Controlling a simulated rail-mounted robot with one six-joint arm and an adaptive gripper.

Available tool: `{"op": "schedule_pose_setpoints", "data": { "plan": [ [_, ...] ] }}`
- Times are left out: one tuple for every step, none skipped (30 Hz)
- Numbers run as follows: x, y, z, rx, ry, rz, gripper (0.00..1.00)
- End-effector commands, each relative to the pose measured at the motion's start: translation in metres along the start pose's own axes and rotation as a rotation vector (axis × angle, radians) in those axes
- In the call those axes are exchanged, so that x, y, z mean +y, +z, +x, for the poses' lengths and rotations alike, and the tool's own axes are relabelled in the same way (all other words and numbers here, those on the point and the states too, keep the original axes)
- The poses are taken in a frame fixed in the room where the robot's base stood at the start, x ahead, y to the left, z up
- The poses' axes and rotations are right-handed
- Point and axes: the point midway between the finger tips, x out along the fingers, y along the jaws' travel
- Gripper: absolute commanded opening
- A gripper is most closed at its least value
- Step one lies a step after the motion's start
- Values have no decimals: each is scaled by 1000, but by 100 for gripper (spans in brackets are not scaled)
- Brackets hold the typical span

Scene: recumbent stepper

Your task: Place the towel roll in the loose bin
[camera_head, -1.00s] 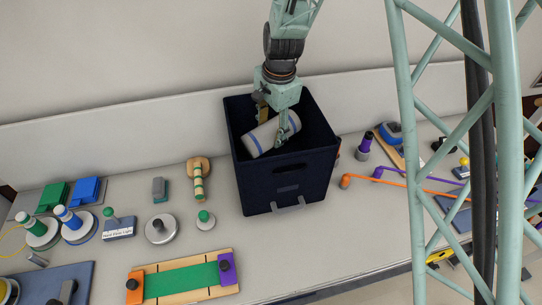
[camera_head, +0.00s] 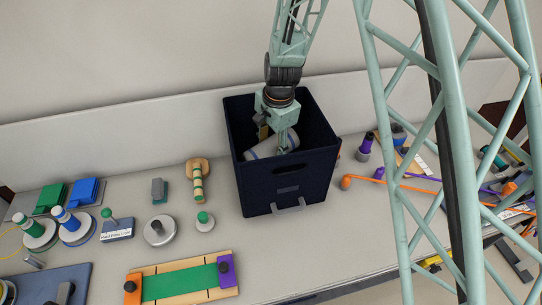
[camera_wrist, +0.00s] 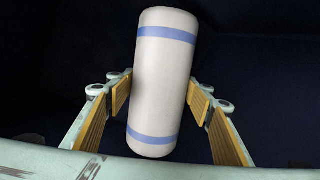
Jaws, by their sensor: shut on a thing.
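The towel roll (camera_head: 257,152) is white with blue bands near its ends. The loose bin (camera_head: 262,178) is a dark navy open-topped box with a handle slot in its front wall. My gripper (camera_head: 275,139) reaches down inside the bin and is shut on the roll, which is tilted and partly hidden by the front wall. In the wrist view the roll (camera_wrist: 162,80) lies lengthwise between the two yellow-padded fingers (camera_wrist: 160,100), with dark bin interior around it. I cannot tell whether the roll touches the bin floor.
Left of the bin stand a wooden-based roller (camera_head: 198,183), a grey disc weight (camera_head: 160,230) and a green-knobbed piece (camera_head: 204,221). A green-strapped board (camera_head: 180,282) lies at the front. Purple and orange items (camera_head: 363,145) lie to the right, partly behind my lattice column.

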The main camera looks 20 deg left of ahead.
Motion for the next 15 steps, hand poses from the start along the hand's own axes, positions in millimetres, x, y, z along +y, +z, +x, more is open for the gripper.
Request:
{"op": "schedule_pose_setpoints", "data": {
  "plan": [
    [-1, 0, 3, 1, -2, -1, 24],
    [0, 0, 4, 1, -1, -1, 24],
    [0, 0, 8, 1, -1, -1, 24],
    [1, 0, 10, 1, -1, -1, 24],
    [2, 0, 14, 0, 0, -1, 24],
    [2, 0, 18, 0, 1, -1, 24],
    [3, 0, 22, 0, 1, -1, 24],
    [4, 0, 25, 0, 1, -1, 24],
    [4, 0, 30, 0, 1, -1, 24],
    [5, 0, 33, 0, 1, -1, 25],
    [5, 0, 36, 0, 1, -1, 25],
    [6, 0, 38, 0, 1, -1, 24],
    [6, 0, 40, 0, 2, -1, 25],
    [6, 1, 42, -1, 2, -1, 25],
    [7, 1, 43, -1, 2, -1, 24]
  ]
}}
